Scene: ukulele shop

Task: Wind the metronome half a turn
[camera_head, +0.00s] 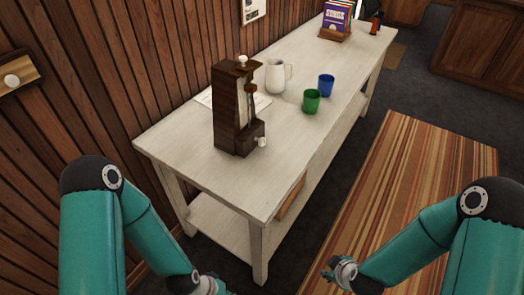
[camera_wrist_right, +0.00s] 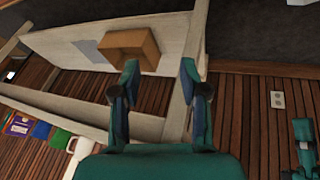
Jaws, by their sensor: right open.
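The metronome (camera_head: 236,108) is a dark brown wooden case standing upright near the front end of the whitewashed table (camera_head: 190,150). A pale winding key (camera_head: 262,141) sticks out low on its right side. My right gripper (camera_head: 338,272) is at the lower right, below and to the right of the table, well apart from the metronome. In the right wrist view its two fingers (camera_wrist_right: 158,80) are spread with nothing between them.
A white pitcher (camera_head: 276,77), a green cup (camera_head: 311,101) and a blue cup (camera_head: 326,85) stand behind and right of the metronome. A paper sheet (camera_head: 262,101) lies by it. A songbook rack (camera_head: 335,33) is at the far end. A wooden box (camera_wrist_right: 130,46) sits on the lower shelf.

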